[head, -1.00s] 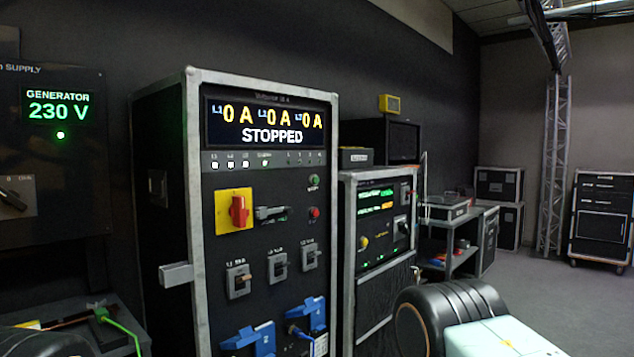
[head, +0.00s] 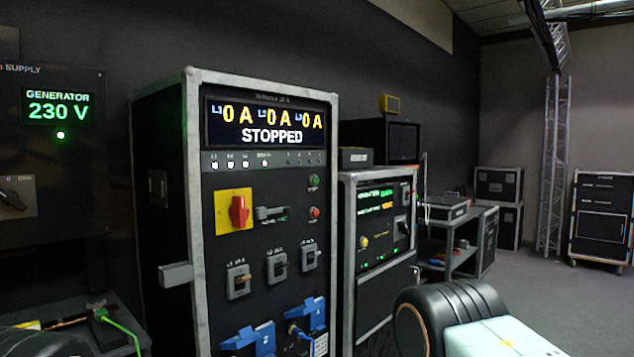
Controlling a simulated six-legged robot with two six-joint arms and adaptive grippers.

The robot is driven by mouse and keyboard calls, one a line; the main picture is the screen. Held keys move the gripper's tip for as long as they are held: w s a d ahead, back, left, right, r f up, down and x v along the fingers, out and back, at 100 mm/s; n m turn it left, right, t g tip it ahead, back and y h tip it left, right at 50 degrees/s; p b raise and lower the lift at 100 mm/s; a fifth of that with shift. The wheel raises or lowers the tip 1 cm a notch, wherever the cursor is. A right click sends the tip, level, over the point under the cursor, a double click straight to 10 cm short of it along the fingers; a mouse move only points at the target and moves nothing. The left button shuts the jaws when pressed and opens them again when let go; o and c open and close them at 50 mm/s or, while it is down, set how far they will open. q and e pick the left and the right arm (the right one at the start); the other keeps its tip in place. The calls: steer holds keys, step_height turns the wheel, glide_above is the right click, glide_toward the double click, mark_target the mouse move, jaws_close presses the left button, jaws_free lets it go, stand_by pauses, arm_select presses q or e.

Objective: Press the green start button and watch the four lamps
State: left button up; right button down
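The control cabinet (head: 192,230) stands left of centre, its front facing me. Its display (head: 264,124) reads 0 A three times and STOPPED. The green button (head: 313,181) sits at the upper right of the panel, above the red button (head: 314,212). Below the display is a row of small indicators (head: 240,162); the left ones glow white, one green mark glows beside them, and the right ones look dark. I cannot tell which are the four lamps. Parts of my arms show at the bottom left and bottom right. Neither gripper's fingers are visible.
A yellow-backed red rotary switch (head: 237,210), grey breakers and blue sockets (head: 250,339) are on the panel. A generator panel (head: 58,112) reading 230 V is at left. A smaller rack (head: 377,228) stands right of the cabinet. Floor at right is open.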

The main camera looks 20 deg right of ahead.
arm_select(q)
steer(key=shift+c, duration=0.2)
jaws_close()
stand_by(1.0)
stand_by(1.1)
